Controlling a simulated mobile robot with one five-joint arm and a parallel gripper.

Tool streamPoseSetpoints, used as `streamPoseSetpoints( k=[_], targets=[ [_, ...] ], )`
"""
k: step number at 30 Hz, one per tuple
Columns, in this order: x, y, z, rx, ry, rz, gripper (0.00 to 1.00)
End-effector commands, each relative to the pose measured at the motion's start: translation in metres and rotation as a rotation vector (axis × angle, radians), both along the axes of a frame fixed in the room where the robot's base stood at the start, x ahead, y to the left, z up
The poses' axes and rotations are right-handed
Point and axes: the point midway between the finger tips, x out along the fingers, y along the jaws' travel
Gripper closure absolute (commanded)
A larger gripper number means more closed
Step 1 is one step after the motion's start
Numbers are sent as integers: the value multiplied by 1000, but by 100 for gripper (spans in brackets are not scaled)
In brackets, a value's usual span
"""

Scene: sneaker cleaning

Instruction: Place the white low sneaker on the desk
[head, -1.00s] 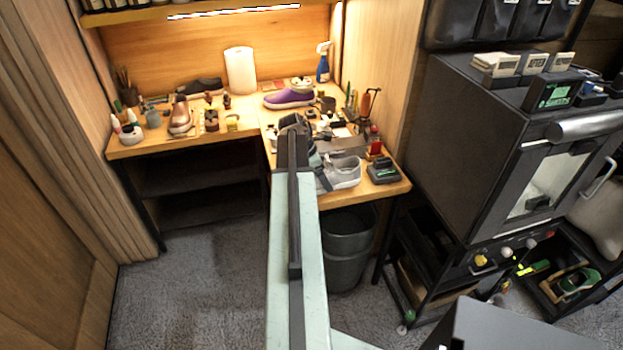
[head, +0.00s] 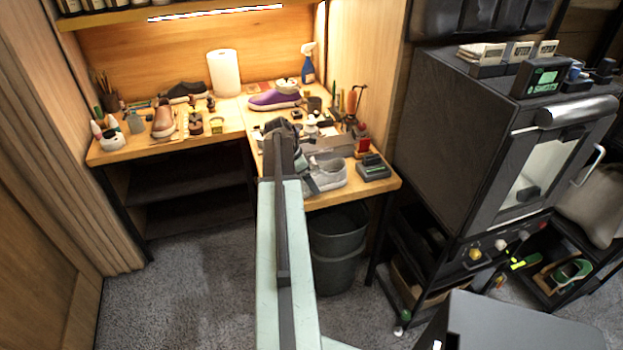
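The white low sneaker (head: 329,174) shows at the front edge of the desk (head: 385,187), toe to the right, its left end hidden by my arm. My gripper (head: 303,167) is at that end, largely covered by my arm. It appears shut on the sneaker, though the fingertips do not show clearly. I cannot tell whether the sole touches the desk top.
A dark device (head: 373,168) lies right of the sneaker. A purple shoe (head: 274,99), a brown shoe (head: 164,118) and a paper roll (head: 223,74) stand farther back. A bin (head: 338,245) is below the desk and a dark cabinet (head: 470,130) at right.

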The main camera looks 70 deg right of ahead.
Motion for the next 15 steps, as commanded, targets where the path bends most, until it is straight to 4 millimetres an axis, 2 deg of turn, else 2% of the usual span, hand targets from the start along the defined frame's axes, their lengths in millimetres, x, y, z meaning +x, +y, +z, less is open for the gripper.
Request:
streamPoseSetpoints(
  k=[8, 11, 15],
  targets=[
    [-2, -1, 2, 0, 0, -3, 0],
    [-1, 0, 9, 0, 0, -3, 0],
    [4, 4, 30, 0, 0, -3, 0]
  ],
)
